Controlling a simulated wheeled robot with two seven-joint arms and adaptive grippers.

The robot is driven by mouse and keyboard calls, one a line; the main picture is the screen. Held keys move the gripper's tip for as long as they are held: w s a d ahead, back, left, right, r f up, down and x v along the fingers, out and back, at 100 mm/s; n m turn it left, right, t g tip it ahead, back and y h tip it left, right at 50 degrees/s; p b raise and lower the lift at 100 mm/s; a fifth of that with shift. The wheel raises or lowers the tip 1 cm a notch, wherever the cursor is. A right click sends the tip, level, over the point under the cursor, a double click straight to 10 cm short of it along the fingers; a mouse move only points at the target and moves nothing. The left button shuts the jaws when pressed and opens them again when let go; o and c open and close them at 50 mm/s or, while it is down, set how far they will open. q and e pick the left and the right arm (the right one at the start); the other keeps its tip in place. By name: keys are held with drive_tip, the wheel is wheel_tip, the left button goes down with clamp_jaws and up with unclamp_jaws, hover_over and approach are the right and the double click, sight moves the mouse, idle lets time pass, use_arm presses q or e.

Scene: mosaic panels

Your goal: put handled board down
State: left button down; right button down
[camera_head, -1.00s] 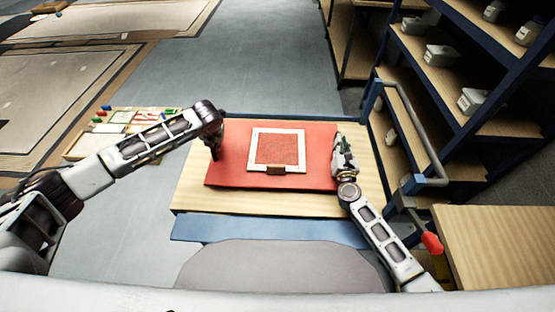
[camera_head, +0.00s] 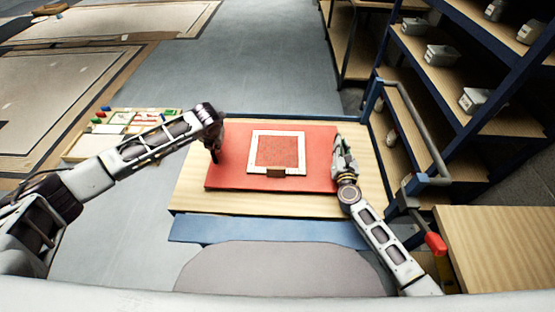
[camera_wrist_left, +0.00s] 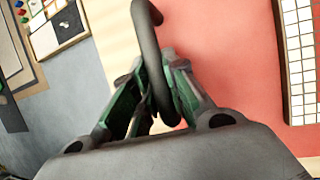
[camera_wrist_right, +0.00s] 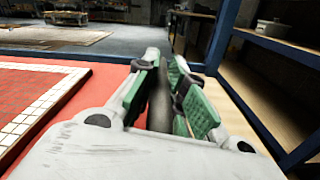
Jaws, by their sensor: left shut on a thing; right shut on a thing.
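The handled board (camera_head: 230,172) is a flat red board with dark handles at its left and right ends. It lies level over the wooden cart top; whether it touches the wood is hard to tell. A mosaic panel with a white tile border and red centre (camera_head: 277,150) rests on it. My left gripper (camera_head: 215,155) is shut on the left handle (camera_wrist_left: 147,35), a dark curved bar. My right gripper (camera_head: 338,142) is shut on the right handle (camera_wrist_right: 160,100), seen as a dark bar between its fingers.
The wooden cart top (camera_head: 190,193) has a blue frame, with bare wood around the board. A small tray of coloured pieces (camera_head: 90,150) is to the left. A blue shelf rack (camera_head: 470,125) with containers stands right. A wooden bench (camera_head: 500,245) is at the lower right.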

use_arm(q)
drive_tip(key=shift+w, duration=0.1)
use_arm(e)
drive_tip(key=shift+w+r, duration=0.1)
use_arm(q)
drive_tip(key=c, duration=1.7)
unclamp_jaws()
use_arm(e)
drive_tip(key=c, duration=1.7)
unclamp_jaws()
drive_tip(key=shift+a, duration=0.1)
use_arm(q)
drive_tip(key=shift+o, duration=1.3)
use_arm(e)
drive_tip(key=shift+o, duration=0.9)
use_arm(q)
drive_tip(key=shift+s+r, duration=0.3)
drive_tip(key=shift+r, duration=0.05)
use_arm(e)
drive_tip(key=shift+o, duration=0.2)
use_arm(q)
drive_tip(key=v, duration=0.7)
drive_tip(key=shift+d, duration=0.15)
use_arm(e)
drive_tip(key=shift+s, duration=0.2)
drive_tip(key=shift+s, duration=5.95)
